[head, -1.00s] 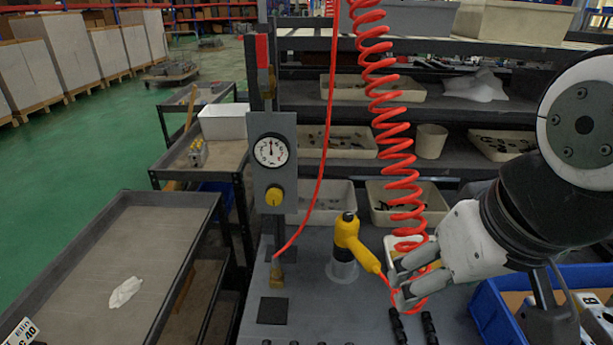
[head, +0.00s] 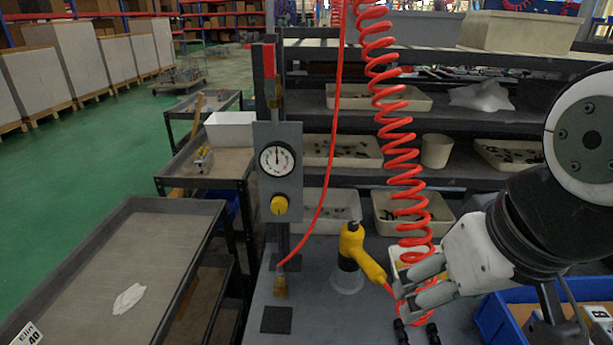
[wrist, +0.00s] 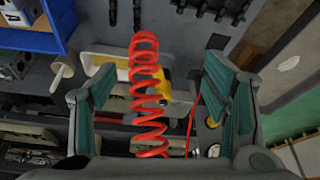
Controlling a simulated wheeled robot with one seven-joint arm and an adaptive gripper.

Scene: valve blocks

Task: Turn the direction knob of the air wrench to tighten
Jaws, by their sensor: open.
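The yellow air wrench (head: 358,246) stands in a clear holder (head: 347,279) on the grey bench, its handle slanting down to the right. In the wrist view the wrench (wrist: 165,84) is partly hidden behind the red coiled hose (wrist: 146,90). Its direction knob cannot be made out. My gripper (head: 405,291) is just right of the handle end, near the lower coils of the hose (head: 400,150). In the wrist view the green-padded fingers are wide apart, with the hose between them in the picture. Nothing is visibly held.
A gauge panel (head: 278,170) with a yellow knob (head: 279,205) stands left of the wrench. A blue bin (head: 510,320) lies at the right under my arm. Shelves with bins are behind. Black fittings (head: 432,333) stand at the bench's front.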

